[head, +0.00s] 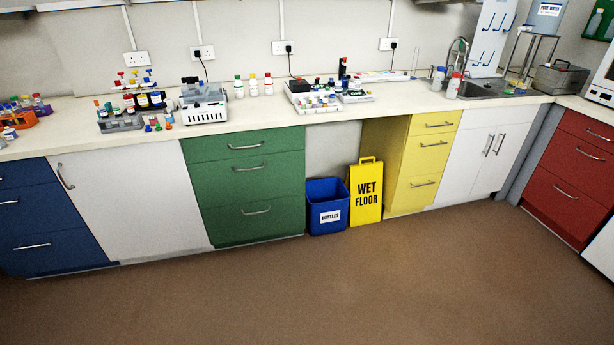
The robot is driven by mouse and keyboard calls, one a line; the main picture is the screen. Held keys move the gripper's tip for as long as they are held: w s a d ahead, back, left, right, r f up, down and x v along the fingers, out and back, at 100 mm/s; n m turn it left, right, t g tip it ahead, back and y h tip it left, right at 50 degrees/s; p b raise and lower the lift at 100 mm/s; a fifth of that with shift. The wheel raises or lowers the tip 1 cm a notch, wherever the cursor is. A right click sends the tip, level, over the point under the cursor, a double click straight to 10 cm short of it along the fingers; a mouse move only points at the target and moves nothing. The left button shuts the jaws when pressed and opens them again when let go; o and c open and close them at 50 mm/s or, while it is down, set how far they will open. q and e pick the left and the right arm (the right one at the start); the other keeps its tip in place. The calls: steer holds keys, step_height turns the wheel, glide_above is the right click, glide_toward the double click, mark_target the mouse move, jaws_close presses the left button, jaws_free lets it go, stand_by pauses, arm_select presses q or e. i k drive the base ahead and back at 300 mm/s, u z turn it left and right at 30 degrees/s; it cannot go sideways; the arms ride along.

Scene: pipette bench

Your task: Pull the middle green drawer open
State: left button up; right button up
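The green drawer unit (221,190) stands under the bench, left of the picture's middle, with three stacked drawers. Its middle drawer (225,186) has a silver bar handle (248,168) near its top edge. All three green drawers look shut, their fronts flush with each other. The top handle (244,147) and the bottom handle (256,211) show clearly. Neither of my grippers shows in the head view.
Brown floor (330,285) in front of the green drawers is clear. A white cupboard (130,200) adjoins on the left. A blue bottle bin (327,205) and a yellow wet floor sign (366,192) stand to the right. The bench top (270,112) carries labware.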

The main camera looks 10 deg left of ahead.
mark_target(242, 179)
steer(key=u, duration=0.95)
steer(key=i, duration=1.45)
steer(key=z, duration=0.8)
steer(key=i, duration=0.35)
steer(key=z, duration=0.45)
